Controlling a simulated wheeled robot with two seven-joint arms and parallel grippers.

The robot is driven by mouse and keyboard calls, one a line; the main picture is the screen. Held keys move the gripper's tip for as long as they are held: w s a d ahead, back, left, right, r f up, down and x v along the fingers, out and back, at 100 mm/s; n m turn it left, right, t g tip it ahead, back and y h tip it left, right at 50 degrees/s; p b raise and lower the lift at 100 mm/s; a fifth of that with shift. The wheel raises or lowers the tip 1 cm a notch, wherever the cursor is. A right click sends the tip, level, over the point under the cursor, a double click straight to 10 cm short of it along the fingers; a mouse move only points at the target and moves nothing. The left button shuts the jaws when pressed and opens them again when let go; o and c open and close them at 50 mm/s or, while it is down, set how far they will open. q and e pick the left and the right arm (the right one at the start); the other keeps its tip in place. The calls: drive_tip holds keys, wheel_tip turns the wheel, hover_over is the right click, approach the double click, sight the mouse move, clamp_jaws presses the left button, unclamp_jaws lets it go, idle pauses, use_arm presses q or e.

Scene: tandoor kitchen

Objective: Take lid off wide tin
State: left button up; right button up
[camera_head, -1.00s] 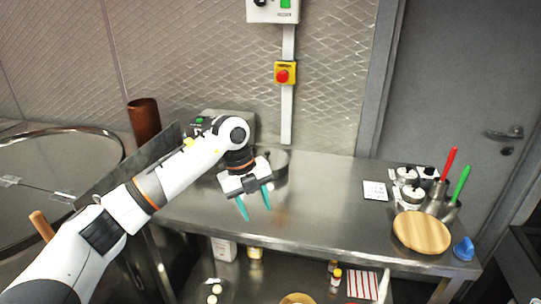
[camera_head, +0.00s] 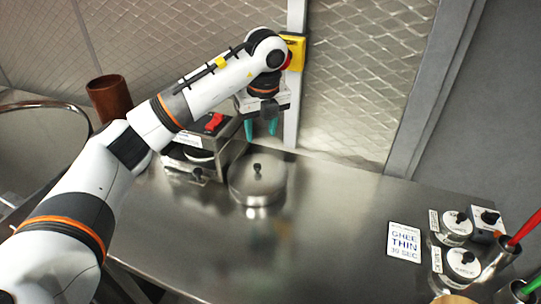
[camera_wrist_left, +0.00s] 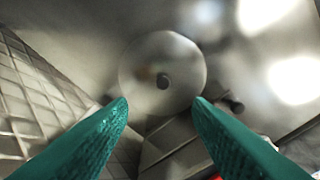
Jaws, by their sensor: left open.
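The wide tin (camera_head: 258,191) is a low, round steel tin standing on the metal counter. My left gripper (camera_head: 261,129) has two teal fingers pointing down, apart and empty, above and behind the tin in the head view. Its fingers also show in the left wrist view (camera_wrist_left: 161,103). My right gripper is not in view.
A steel machine with a red switch (camera_head: 214,122) stands close left of the tin. A white card reading "GHEE THIN" (camera_head: 404,242) and small lidded tins (camera_head: 457,225) are at the right. The counter (camera_head: 330,215) between is clear. A mesh-patterned wall stands behind.

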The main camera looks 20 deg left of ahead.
use_arm(q)
drive_tip(key=p, duration=0.2)
hover_over(257, 165)
drive_tip(key=d, duration=0.1)
drive_tip(key=f, duration=0.6)
drive_tip(key=shift+s+d, duration=0.1)
drive_tip(key=shift+s, duration=0.1)
drive_tip(key=shift+w+f, duration=0.15)
drive_tip(key=shift+f, duration=0.4)
drive_tip(key=f+p, duration=0.1)
drive_tip(key=a+f, duration=0.1)
drive_tip(key=f, duration=0.1)
drive_tip(key=shift+f+p, duration=0.2)
drive_tip(key=shift+p, duration=0.2)
drive_tip(key=shift+f, duration=0.6)
clamp_jaws()
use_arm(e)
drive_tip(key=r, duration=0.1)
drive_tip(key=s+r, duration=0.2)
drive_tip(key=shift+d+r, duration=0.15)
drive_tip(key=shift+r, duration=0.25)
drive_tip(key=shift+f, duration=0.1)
